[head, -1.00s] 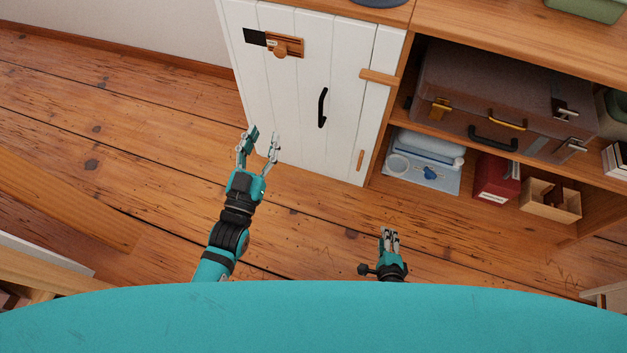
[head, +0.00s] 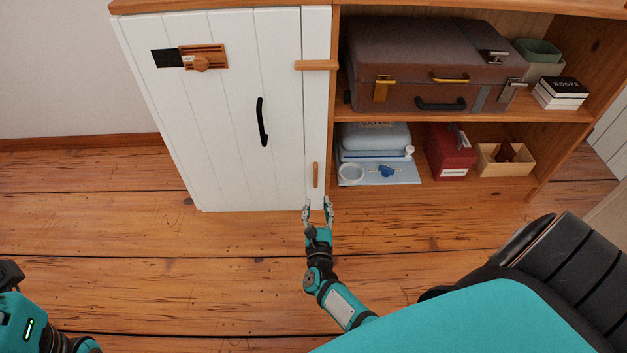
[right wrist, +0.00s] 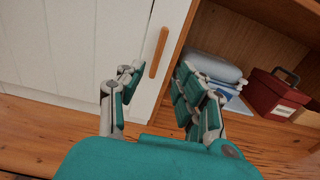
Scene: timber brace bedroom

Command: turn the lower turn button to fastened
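The lower turn button (head: 316,175) is a small wooden bar standing upright on the white strip at the right side of the cabinet door (head: 225,120). In the right wrist view it shows as a tilted wooden bar (right wrist: 159,52) beyond my fingers. My right gripper (head: 318,207) is just below the button in the head view. Its fingers are apart and empty, with a clear gap in the right wrist view (right wrist: 163,92); I see no contact with the button. The upper turn button (head: 316,65) lies level across the door edge and frame.
The door has a black handle (head: 262,122) and a wooden slide latch (head: 204,58). To the right, open shelves hold a brown suitcase (head: 430,70), a red box (head: 450,150) and a wooden crate (head: 503,160). The wooden floor (head: 240,255) before the cabinet is clear.

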